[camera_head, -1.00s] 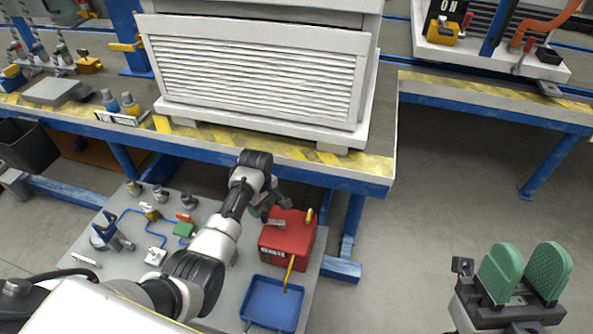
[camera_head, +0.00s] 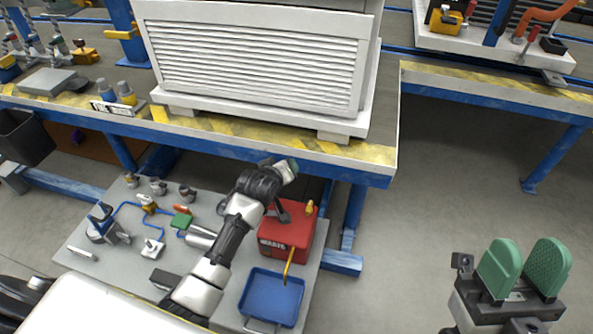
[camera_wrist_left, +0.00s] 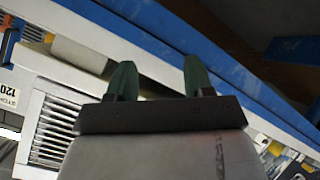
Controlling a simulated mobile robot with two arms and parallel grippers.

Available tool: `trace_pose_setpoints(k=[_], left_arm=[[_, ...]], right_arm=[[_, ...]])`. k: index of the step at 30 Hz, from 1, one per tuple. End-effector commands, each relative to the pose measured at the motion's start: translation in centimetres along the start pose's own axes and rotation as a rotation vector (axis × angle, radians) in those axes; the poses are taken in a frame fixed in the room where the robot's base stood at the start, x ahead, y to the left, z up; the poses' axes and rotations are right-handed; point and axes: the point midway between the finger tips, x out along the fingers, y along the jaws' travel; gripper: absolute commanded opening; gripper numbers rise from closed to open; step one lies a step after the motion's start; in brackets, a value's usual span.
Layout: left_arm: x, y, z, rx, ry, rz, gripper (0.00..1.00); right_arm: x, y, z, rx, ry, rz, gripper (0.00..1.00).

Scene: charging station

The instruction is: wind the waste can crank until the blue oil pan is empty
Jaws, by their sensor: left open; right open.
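The red waste can (camera_head: 286,232) stands on the grey lower shelf in the head view, marked "WASTE". A yellow spout or pipe (camera_head: 289,262) runs from it down to the blue oil pan (camera_head: 272,297) in front. The pan's inside looks plain blue; I cannot tell if oil is in it. A dark lever, perhaps the crank, shows at the can's left top. My left gripper (camera_head: 287,167) is above and behind the can, near the bench edge, apart from the can. In the left wrist view its green fingers (camera_wrist_left: 155,78) are apart and empty. My right gripper (camera_head: 521,272) is open and empty at the lower right.
The bench (camera_head: 368,155) with its blue beam overhangs the shelf, and a white louvred cabinet (camera_head: 258,60) stands on it. Blue tubing and small fittings (camera_head: 150,215) lie on the shelf's left part. The floor (camera_head: 430,190) to the right is clear.

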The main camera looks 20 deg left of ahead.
Motion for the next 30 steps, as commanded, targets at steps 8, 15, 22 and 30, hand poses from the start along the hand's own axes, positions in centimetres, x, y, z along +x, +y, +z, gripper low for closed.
trace_pose_setpoints(k=[8,15,22,30], left_arm=[[-3.4,3.8,0.0,0.158,0.23,0.252,0.52],[-7.4,6.6,-0.1,0.255,0.42,0.425,0.52],[-11.3,8.5,-0.1,0.319,0.586,0.551,0.52],[-14.2,9.5,-0.1,0.352,0.7,0.625,0.52]], right_arm=[[-1.6,0.0,0.6,0.0,0.0,0.0,0.43],[-2.5,0.0,0.9,0.0,0.0,0.0,0.43],[-3.3,0.0,1.2,0.0,0.0,0.0,0.43],[-3.7,0.0,1.4,0.0,0.0,0.0,0.43]])
